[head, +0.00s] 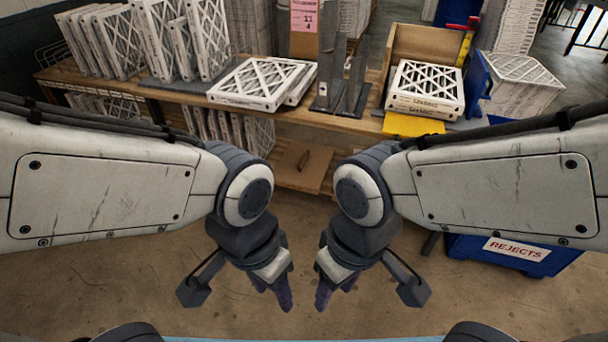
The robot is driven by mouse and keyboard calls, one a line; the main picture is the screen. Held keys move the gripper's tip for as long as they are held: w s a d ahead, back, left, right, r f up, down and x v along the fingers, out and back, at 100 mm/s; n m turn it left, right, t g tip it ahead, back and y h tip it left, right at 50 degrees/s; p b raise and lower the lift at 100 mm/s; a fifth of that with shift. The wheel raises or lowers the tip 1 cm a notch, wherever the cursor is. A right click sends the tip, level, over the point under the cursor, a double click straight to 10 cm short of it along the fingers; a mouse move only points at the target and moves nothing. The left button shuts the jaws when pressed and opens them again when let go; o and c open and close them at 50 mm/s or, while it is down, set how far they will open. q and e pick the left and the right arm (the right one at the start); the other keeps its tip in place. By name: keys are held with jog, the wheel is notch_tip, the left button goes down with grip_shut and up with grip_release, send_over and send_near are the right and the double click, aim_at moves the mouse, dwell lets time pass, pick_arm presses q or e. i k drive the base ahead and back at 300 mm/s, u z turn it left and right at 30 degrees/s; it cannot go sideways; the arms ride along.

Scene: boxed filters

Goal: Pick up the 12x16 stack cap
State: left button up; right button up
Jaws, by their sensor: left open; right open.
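A short stack of white-framed filters (425,88) lies flat inside a brown open-fronted holder (425,45) on the right of the bench. Its front edges carry small print that I cannot read surely. A flat brown board (303,167) with a dark handle-like bar lies on the lower shelf in the middle; I cannot tell whether it is the 12x16 stack cap. My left gripper (272,288) and my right gripper (336,288) hang low over the floor in front of the bench. Both are open and empty, apart from every object.
The wooden bench (180,100) holds upright filters (205,35) at left, flat filters (262,84) in the middle and dark upright plates (340,75). A yellow piece (412,124) fronts the holder. A blue rejects bin (510,258) stands at lower right. The floor between is clear.

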aim_at(303, 166)
jog(key=u, duration=0.9)
jog(key=i, duration=1.6)
jog(key=z, duration=0.45)
